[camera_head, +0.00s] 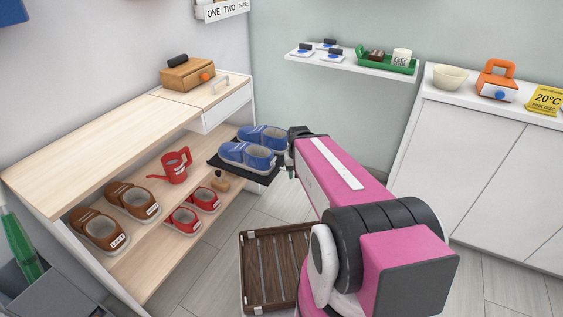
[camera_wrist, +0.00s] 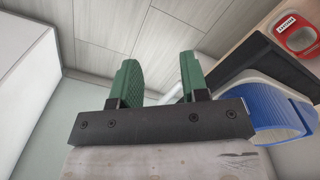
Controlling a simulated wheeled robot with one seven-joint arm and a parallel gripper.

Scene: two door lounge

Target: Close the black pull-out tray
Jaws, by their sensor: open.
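The black pull-out tray (camera_head: 267,179) sticks out from the light wood shelf unit in the head view, with a pair of blue shoes (camera_head: 246,154) on it. In the wrist view the black tray (camera_wrist: 262,62) is at the right, with a blue shoe (camera_wrist: 270,105) beside it in the picture. My gripper (camera_head: 291,168) is beside the tray's outer right end in the head view, pointing down. In the wrist view my gripper (camera_wrist: 158,65) has its two green fingers apart with nothing between them. Whether it touches the tray is unclear.
The shelf unit (camera_head: 95,135) also holds brown shoes (camera_head: 130,200), a red watering can (camera_head: 175,165) and red shoes (camera_head: 184,219). A dark slatted wooden crate (camera_head: 270,265) stands on the floor below my arm. A white cabinet (camera_head: 480,160) is at the right.

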